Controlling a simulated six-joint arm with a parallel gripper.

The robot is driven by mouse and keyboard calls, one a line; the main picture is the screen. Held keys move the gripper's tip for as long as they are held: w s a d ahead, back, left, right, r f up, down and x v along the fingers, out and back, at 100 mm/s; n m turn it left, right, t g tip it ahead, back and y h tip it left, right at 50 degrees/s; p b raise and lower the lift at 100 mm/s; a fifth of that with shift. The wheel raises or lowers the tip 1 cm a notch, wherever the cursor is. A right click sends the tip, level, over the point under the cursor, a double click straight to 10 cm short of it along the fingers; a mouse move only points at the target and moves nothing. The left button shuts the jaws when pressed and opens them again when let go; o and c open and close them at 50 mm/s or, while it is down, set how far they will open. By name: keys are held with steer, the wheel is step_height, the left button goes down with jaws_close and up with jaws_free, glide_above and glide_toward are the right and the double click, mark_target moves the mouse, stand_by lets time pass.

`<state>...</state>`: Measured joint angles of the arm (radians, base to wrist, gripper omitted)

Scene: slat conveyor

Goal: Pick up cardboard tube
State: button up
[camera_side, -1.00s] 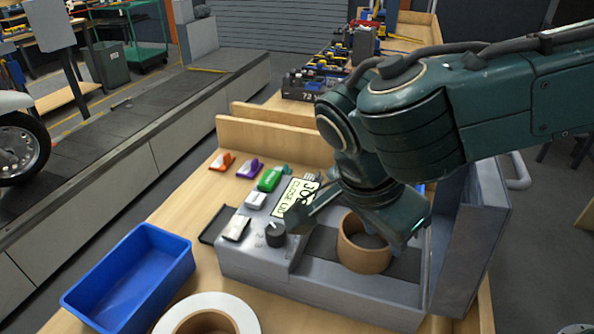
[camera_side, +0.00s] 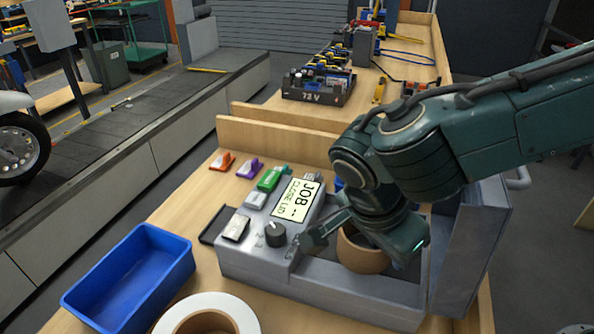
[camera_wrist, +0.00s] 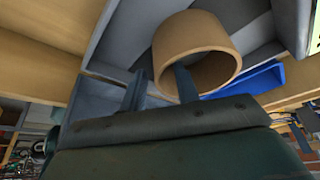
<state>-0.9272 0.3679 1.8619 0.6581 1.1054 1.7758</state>
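The brown cardboard tube (camera_side: 362,258) stands upright in the recess of a grey machine with a control panel. My gripper (camera_side: 355,232) is low over the recess and hides the tube's top and right part. In the wrist view the tube (camera_wrist: 195,38) shows its wall and open end. One finger of my gripper (camera_wrist: 160,82) is outside the tube's wall; the other appears at or inside its opening. The fingers are apart, and I see no grip on the wall. Whether either finger touches the tube is unclear.
The grey machine (camera_side: 350,299) has a screen (camera_side: 297,200) reading "JOB", a knob (camera_side: 275,235) and raised walls around the recess. A blue bin (camera_side: 135,282) and a white-rimmed roll (camera_side: 212,303) lie to the left. Small coloured items line the bench behind the panel.

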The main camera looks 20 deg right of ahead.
jaws_close()
steer(key=shift+r, duration=0.15)
stand_by(0.4)
steer(key=shift+r, duration=4.8)
